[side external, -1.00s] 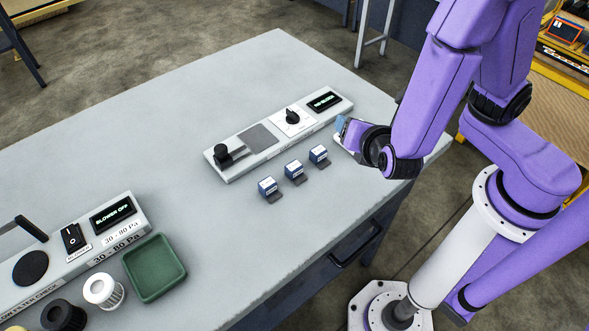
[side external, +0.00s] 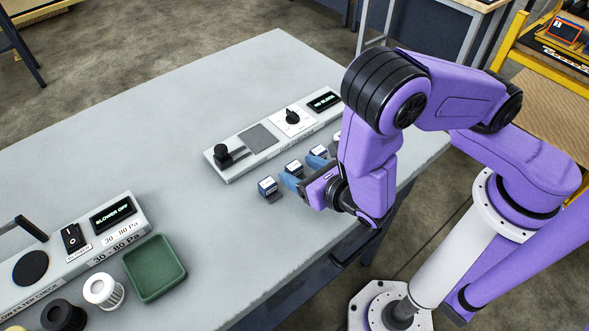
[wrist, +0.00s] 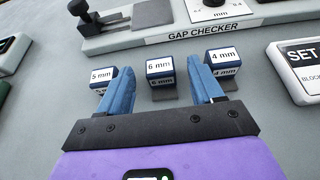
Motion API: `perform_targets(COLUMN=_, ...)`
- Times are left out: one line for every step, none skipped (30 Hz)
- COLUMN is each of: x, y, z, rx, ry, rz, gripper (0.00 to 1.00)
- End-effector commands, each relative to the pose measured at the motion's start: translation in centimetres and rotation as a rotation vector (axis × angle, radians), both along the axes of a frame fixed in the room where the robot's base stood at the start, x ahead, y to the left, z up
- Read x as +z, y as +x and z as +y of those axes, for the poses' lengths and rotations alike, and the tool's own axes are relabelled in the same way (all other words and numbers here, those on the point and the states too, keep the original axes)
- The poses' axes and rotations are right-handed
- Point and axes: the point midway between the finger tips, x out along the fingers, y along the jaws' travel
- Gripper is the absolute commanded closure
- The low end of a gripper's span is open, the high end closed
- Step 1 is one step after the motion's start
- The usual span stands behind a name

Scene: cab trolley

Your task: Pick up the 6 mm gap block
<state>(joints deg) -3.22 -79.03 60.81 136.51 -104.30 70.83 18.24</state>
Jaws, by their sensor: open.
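The 6 mm gap block (wrist: 160,68) is a small blue block with a white label, standing on the table between two similar blocks. In the side view it is the middle block (side external: 293,168) of the row. The 5 mm block (wrist: 102,78) is to its left and the 4 mm block (wrist: 223,62) to its right. My gripper (wrist: 163,68) is open and empty, with blue fingers. In the wrist view its fingertips appear on either side of the 6 mm block, and the block shows between them. I cannot tell whether the fingers touch the neighbouring blocks.
The gap checker (side external: 232,167) stands just behind the blocks. A green tray (side external: 154,268) and the blower unit (side external: 75,257) are at the left front. The table middle is clear.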

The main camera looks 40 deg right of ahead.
Motion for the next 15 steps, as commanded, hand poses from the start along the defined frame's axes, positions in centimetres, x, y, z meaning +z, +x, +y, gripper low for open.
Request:
perform_targets(x=-0.3, y=0.8, z=-0.2, rx=-0.005, ry=0.0, rz=0.0, gripper=0.34)
perform_targets(x=-0.5, y=1.2, z=-0.1, rx=-0.004, ry=0.0, rz=0.001, gripper=0.34)
perform_targets(x=-0.7, y=1.6, z=-0.1, rx=-0.005, ry=0.0, rz=0.001, gripper=0.34)
perform_targets(x=-0.8, y=1.9, z=-0.1, rx=-0.004, ry=0.0, rz=0.001, gripper=0.34)
perform_targets(x=-0.9, y=2.1, z=-0.1, rx=-0.002, ry=0.0, rz=0.001, gripper=0.34)
perform_targets(x=-1.0, y=2.3, z=0.0, rx=-0.002, ry=0.0, rz=0.001, gripper=0.34)
perform_targets(x=-1.0, y=2.4, z=-0.1, rx=-0.002, ry=-0.001, rz=0.0, gripper=0.34)
perform_targets(x=-1.0, y=2.5, z=-0.1, rx=-0.001, ry=-0.001, rz=0.0, gripper=0.34)
perform_targets(x=-1.1, y=2.6, z=0.0, rx=-0.001, ry=-0.001, rz=0.0, gripper=0.34)
perform_targets(x=-1.1, y=2.6, z=0.0, rx=0.0, ry=-0.001, rz=0.0, gripper=0.34)
perform_targets(x=-1.1, y=2.6, z=0.0, rx=0.0, ry=-0.001, rz=0.0, gripper=0.34)
perform_targets(x=-1.1, y=2.6, z=0.0, rx=0.0, ry=-0.001, rz=0.0, gripper=0.34)
perform_targets(x=-1.1, y=2.6, z=0.0, rx=0.0, ry=-0.001, rz=0.0, gripper=0.34)
perform_targets(x=-1.1, y=2.6, z=0.0, rx=0.0, ry=-0.001, rz=0.0, gripper=0.34)
perform_targets(x=-1.1, y=2.6, z=0.0, rx=0.0, ry=-0.001, rz=0.0, gripper=0.37)
